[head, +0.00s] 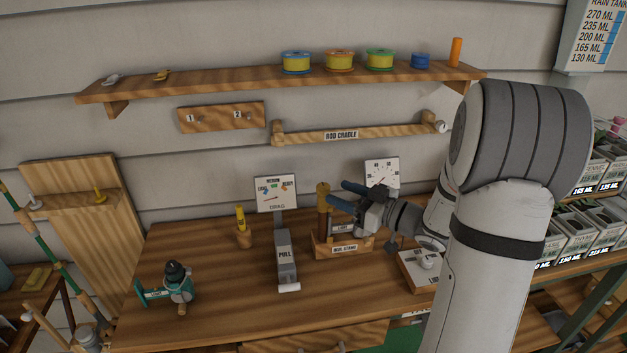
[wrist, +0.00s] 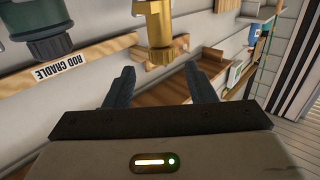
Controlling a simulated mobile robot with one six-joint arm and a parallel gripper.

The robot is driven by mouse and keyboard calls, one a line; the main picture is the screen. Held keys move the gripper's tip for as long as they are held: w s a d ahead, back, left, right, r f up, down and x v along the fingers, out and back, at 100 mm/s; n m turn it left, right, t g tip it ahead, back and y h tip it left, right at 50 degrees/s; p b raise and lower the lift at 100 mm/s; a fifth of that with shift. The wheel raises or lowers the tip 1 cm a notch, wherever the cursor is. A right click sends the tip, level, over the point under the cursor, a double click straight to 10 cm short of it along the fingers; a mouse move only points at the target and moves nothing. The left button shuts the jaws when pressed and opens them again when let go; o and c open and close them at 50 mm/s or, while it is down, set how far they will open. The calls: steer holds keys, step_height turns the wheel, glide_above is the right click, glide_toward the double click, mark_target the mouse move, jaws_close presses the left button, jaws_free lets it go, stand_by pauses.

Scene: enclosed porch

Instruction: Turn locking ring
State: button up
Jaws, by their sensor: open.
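In the head view my gripper (head: 344,195) is above the workbench, pointing left, with its two dark fingers apart. They are close to an upright brown post (head: 323,202) on the wooden reel stand (head: 328,248). In the wrist view my gripper (wrist: 159,70) is open and nothing is between its fingers. A brass-coloured cylindrical piece with a wider collar (wrist: 161,54) hangs into the picture just beyond the fingertips, apart from them. A dark green piece with a dark ribbed ring (wrist: 50,45) is at the upper left. I cannot tell which is the locking ring.
The rod cradle (head: 370,133) is on the wall. A gauge with a PULL lever (head: 284,255) stands left of the stand. A green reel-like device (head: 178,284) sits at the bench's front left. A small dial panel (head: 382,172) stands behind my gripper. The bench's front middle is clear.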

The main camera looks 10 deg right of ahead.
mark_target(323, 189)
steer(key=shift+w+a+r, duration=0.1)
steer(key=shift+w+a, duration=0.15)
steer(key=shift+a, duration=0.1)
steer(key=p+x, duration=0.1)
steer(key=x, duration=0.6)
steer(key=shift+p, duration=0.4)
steer(key=shift+s, duration=0.1)
steer(key=shift+c, duration=0.2)
steer(key=c, duration=0.9)
